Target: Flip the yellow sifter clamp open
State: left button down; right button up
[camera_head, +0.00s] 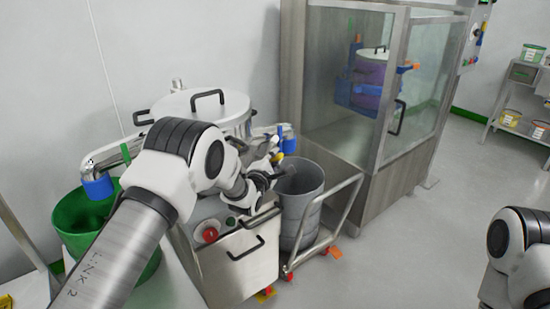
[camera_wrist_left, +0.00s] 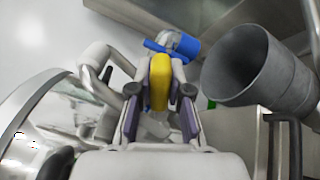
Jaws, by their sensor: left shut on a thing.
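The sifter (camera_head: 207,103) is the round steel machine with a pale lid and dark handles, left of centre in the head view. Its yellow clamp (camera_head: 279,158) shows as a small spot on the sifter's right side, mostly behind my left gripper (camera_head: 268,172). In the left wrist view the yellow clamp (camera_wrist_left: 159,84) stands between the two purple-padded fingers of my left gripper (camera_wrist_left: 160,98), which is shut on it. A blue-banded outlet (camera_wrist_left: 175,46) lies just beyond the clamp. Only a link of my right arm shows at the right edge; its gripper is out of view.
A grey bin (camera_head: 299,195) on a cart stands right of the sifter, close to my left gripper; the bin (camera_wrist_left: 255,68) also shows in the left wrist view. A green bin (camera_head: 82,225) stands at left. A glass-walled cabinet (camera_head: 340,80) is behind. Floor at right is clear.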

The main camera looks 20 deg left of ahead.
pick_arm(q)
jog(key=c, duration=1.1)
grip_release()
jog(key=s, duration=0.4)
jog(key=s+a, duration=0.1)
jog(key=s, duration=0.7)
jog(key=shift+a, duration=0.15)
